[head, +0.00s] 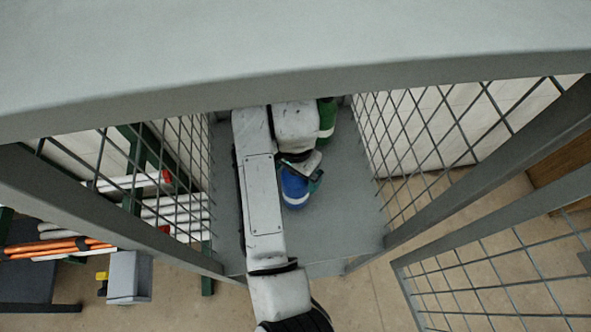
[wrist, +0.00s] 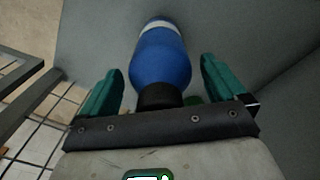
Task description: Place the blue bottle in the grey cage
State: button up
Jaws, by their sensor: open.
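The blue bottle (head: 295,188) with a white band stands on the floor of the grey cage (head: 345,235), partly hidden by my arm in the head view. In the wrist view the blue bottle (wrist: 160,62) lies between and ahead of my gripper's two teal fingers, with its dark neck toward the palm. My gripper (wrist: 160,85) is open, with a gap between each finger and the bottle. In the head view my gripper (head: 300,172) is at the top of the bottle, inside the cage.
A green bottle (head: 327,118) with a white band stands at the back of the cage. Mesh walls (head: 410,130) close the sides, and an open mesh door (head: 490,275) stands at the right. A rack with white and orange pipes (head: 60,247) is outside at the left.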

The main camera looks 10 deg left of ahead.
notch_tip(320, 180, up, 10)
jog(key=shift+a+r, duration=0.1)
jog(key=shift+r, duration=1.05)
